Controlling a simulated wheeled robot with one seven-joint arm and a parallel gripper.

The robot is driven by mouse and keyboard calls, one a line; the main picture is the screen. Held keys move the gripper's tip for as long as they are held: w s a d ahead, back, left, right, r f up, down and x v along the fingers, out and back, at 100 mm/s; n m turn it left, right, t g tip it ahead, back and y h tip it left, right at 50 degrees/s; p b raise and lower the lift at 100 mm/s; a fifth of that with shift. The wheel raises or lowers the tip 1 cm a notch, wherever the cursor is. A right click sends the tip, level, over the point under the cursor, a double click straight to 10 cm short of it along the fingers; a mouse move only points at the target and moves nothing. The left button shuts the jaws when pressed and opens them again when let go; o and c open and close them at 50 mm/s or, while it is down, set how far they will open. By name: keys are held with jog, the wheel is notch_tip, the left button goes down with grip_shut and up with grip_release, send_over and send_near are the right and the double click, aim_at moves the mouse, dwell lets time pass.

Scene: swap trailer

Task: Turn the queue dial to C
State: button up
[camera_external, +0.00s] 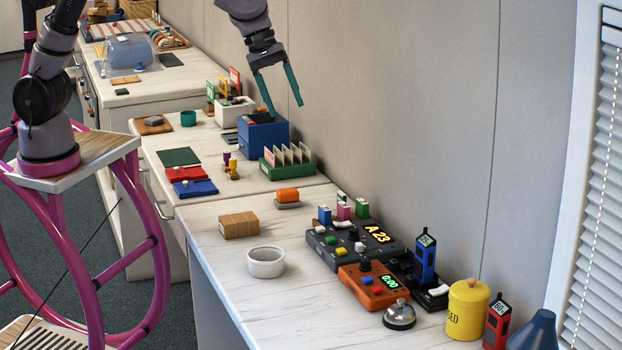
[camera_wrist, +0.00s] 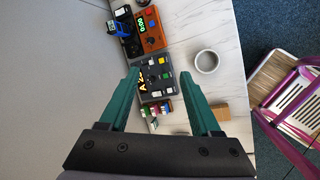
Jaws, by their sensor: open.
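The dark grey queue console (camera_external: 318,250) lies on the nearest counter, with a lit display (camera_external: 376,234) reading "A 23". A black knob (camera_external: 353,233), likely the queue dial, stands on its top among small coloured buttons; its setting is too small to read. The console (camera_wrist: 153,92) also shows in the wrist view, far below and partly framed by the fingers.
An orange timer (camera_external: 362,293) and a black stand with a blue handheld (camera_external: 425,259) adjoin the console. Small coloured blocks (camera_external: 343,211) stand behind it. A white bowl (camera_external: 266,263), wooden block (camera_external: 239,225) and yellow canister (camera_external: 467,312) are nearby. The counter's front-left is clear.

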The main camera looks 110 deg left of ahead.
jog(key=w+a+f+n, duration=0.3)
jog(key=a+f+n, duration=0.1)
jog(key=f, duration=0.3)
jog(key=w+a+f+n, duration=0.3)
jog(key=a+f+n, duration=0.1)
jog(key=a+f, duration=0.15)
jog(key=n+y, duration=0.1)
jog(key=n, duration=0.5)
send_near(354, 229)
jog(key=shift+g, duration=0.3)
jog(key=x, duration=0.8)
jog(key=shift+w+f, duration=0.15)
jog(key=shift+w, duration=0.2)
grip_shut()
